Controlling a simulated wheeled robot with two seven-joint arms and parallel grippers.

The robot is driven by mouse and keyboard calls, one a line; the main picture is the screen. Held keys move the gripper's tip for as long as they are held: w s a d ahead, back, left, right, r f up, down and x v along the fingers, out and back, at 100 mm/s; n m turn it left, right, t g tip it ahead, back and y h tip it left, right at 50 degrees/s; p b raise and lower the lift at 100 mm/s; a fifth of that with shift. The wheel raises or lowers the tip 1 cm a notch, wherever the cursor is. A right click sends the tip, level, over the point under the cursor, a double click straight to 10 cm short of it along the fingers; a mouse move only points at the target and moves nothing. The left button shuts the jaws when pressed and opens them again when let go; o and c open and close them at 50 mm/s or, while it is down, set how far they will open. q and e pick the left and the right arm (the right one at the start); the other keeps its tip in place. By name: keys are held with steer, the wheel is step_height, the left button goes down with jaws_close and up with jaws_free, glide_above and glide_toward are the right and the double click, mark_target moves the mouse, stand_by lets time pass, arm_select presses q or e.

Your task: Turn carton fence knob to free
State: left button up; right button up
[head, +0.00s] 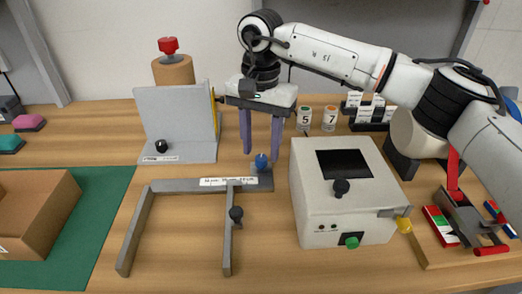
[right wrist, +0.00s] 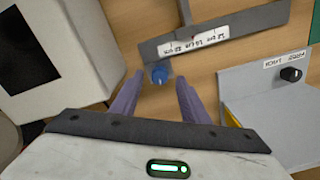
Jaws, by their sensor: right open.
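A grey upright fence plate on a base (head: 180,152) stands left of my right gripper. A black knob (head: 161,146) sits on its base, and in the right wrist view this knob (right wrist: 291,73) is beside a label that seems to read "FREE LOCK". A flat grey frame (head: 180,186) with a size label carries a blue knob (head: 261,162) at its right end and a black knob (head: 236,213) on its inner bar. My right gripper (head: 262,153) is open, pointing down, with the blue knob seen between its fingertips; contact cannot be told. My left gripper is not in view.
A white box machine (head: 309,195) with a dark window stands just right of the frame. A cardboard carton (head: 35,215) sits on a green mat (head: 100,235) at left. Numbered cups (head: 329,118) stand behind. Bare wood lies in front of the frame.

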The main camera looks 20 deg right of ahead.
mark_target(261, 157)
step_height(261, 157, up, 8)
steer(key=shift+r, duration=0.25)
stand_by(0.4)
